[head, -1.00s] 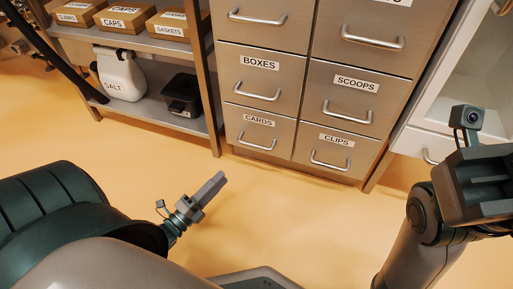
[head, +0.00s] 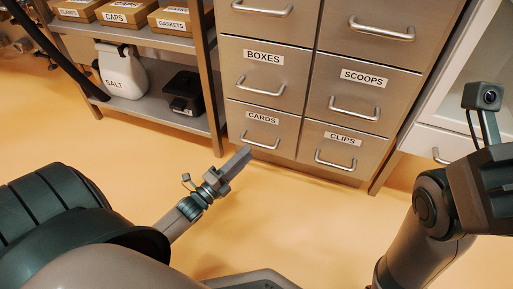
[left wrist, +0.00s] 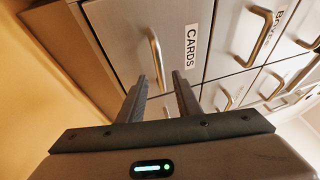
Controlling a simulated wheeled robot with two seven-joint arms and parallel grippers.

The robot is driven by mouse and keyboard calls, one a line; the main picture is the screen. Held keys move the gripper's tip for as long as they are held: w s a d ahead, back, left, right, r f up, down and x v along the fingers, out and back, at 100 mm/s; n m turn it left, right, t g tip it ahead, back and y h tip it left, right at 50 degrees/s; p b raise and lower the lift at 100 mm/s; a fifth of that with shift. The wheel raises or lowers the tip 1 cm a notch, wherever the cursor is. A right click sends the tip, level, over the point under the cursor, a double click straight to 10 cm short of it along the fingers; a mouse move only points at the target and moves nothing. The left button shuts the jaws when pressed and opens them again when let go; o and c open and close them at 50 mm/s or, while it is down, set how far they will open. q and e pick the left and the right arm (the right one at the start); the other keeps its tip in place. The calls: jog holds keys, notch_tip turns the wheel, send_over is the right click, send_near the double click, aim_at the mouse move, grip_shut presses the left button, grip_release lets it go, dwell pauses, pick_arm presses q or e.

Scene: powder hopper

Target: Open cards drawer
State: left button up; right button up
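The cards drawer (head: 262,126) is at the bottom left of the metal cabinet in the head view, closed, with a silver bar handle (head: 259,142). My left gripper (head: 246,153) is just in front of and below this handle. In the left wrist view the cards drawer (left wrist: 135,35) shows with its handle (left wrist: 155,58) beyond and between the open fingers of my left gripper (left wrist: 161,82). The fingers look apart from the handle, with nothing between their tips. My right gripper (head: 490,190) is at the right edge of the head view; its fingertips are not clear.
The clips drawer (head: 328,151) is right of it, and the boxes drawer (head: 266,78) above; both are closed. The floor in front is clear.

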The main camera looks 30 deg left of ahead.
aim_at(256, 143)
pick_arm(q)
jog(key=shift+b+x, duration=1)
jog(key=shift+x, duration=2.2)
jog(key=shift+c, duration=0.3)
grip_shut()
